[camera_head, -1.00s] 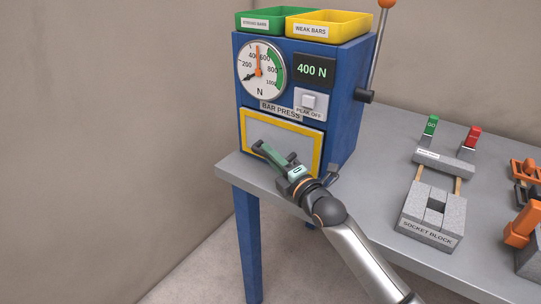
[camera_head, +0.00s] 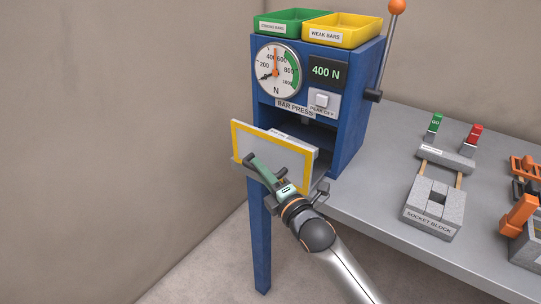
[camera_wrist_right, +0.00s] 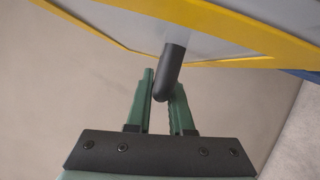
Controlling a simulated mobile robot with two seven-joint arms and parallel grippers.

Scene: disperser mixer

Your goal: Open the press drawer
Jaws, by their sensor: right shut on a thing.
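The blue bar press (camera_head: 345,120) stands at the left end of the grey table. Its drawer (camera_head: 283,160), with a grey front in a yellow frame, is pulled out toward me, and a dark opening shows behind it. My right gripper (camera_head: 262,172) is at the drawer front, shut on the dark handle. In the right wrist view the green fingers (camera_wrist_right: 162,98) hold the black handle (camera_wrist_right: 172,70) between them, below the yellow-edged front (camera_wrist_right: 215,25). My left gripper is not in view.
A green tray (camera_head: 285,22) and a yellow tray (camera_head: 342,32) sit on the press. A lever with an orange knob (camera_head: 397,7) rises on its right side. The socket block (camera_head: 433,210) and orange tools (camera_head: 518,215) stand farther right on the table (camera_head: 375,165).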

